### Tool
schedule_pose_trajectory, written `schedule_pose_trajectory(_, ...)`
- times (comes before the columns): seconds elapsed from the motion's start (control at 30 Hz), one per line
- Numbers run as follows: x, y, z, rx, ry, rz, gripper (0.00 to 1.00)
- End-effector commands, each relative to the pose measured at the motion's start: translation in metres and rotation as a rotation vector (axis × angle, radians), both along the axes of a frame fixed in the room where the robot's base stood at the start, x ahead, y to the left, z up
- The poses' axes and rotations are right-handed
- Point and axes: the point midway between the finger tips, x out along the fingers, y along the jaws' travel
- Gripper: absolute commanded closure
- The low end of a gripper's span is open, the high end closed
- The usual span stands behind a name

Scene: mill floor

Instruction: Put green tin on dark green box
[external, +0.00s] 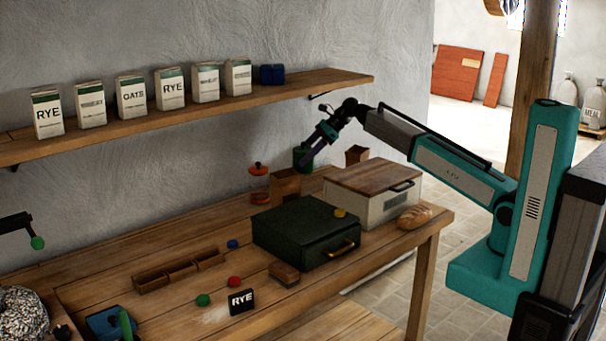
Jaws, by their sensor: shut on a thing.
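The green tin (299,156) is at the back of the workbench, against the wall side. My gripper (307,161) reaches down to it from the upper right and is shut on it. The gripper partly covers the tin, and I cannot tell whether the tin's base touches the bench. The dark green box (290,234) stands nearer the front, below the gripper in the picture. It is closed, with a brass-coloured handle on its front.
A cream box with a wooden top (373,202) stands right of the dark green box, with bread (414,217) beside it. An open brown box (285,187) and a red-orange item (258,184) stand near the tin. A shelf (300,88) holds several bags above.

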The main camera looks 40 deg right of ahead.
Motion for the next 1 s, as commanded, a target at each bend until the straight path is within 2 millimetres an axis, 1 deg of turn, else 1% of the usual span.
schedule_pose_trajectory(0.03,-0.014,0.01,0.001,0.001,-0.002,0.016,0.68)
schedule_pose_trajectory(0.27,-0.06,0.049,0.009,0.005,0.001,0.085,0.68)
schedule_pose_trajectory(0.4,-0.091,0.071,0.013,0.007,0.005,0.127,0.68)
schedule_pose_trajectory(0.67,-0.153,0.109,0.017,0.007,0.009,0.213,0.68)
schedule_pose_trajectory(0.8,-0.19,0.127,0.018,0.008,0.012,0.262,0.68)
schedule_pose_trajectory(1.0,-0.243,0.15,0.017,0.006,0.015,0.332,0.68)
